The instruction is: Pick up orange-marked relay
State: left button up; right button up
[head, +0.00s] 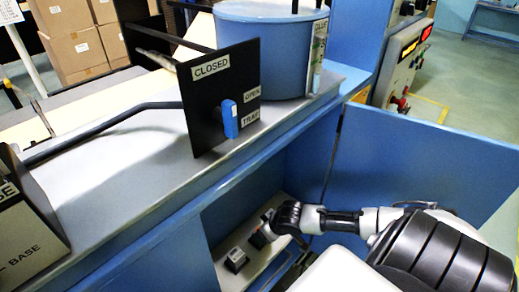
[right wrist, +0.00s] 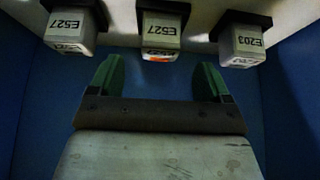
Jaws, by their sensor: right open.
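In the right wrist view, three pale relays in dark sockets line the top of the picture. The middle relay (right wrist: 161,30), labelled E527, carries an orange mark on its lower edge. The left relay (right wrist: 72,30) also reads E527, and the right relay (right wrist: 241,42) reads E203. My right gripper (right wrist: 159,80) is open and empty, its green fingers spread below the middle relay and apart from it. In the head view, my right gripper (head: 260,238) reaches into the blue cabinet, beside one relay (head: 236,260) whose marking I cannot read. My left gripper is not in view.
Blue cabinet walls close in around my right arm, with an open door panel (head: 425,165) on the right. On the counter above stand a black CLOSED/OPEN panel (head: 215,95) with a blue handle and a blue drum (head: 265,55).

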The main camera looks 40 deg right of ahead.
jog(key=x, duration=0.5)
jog(key=shift+w, duration=0.25)
jog(key=c, duration=1)
jog(key=shift+c, duration=0.2)
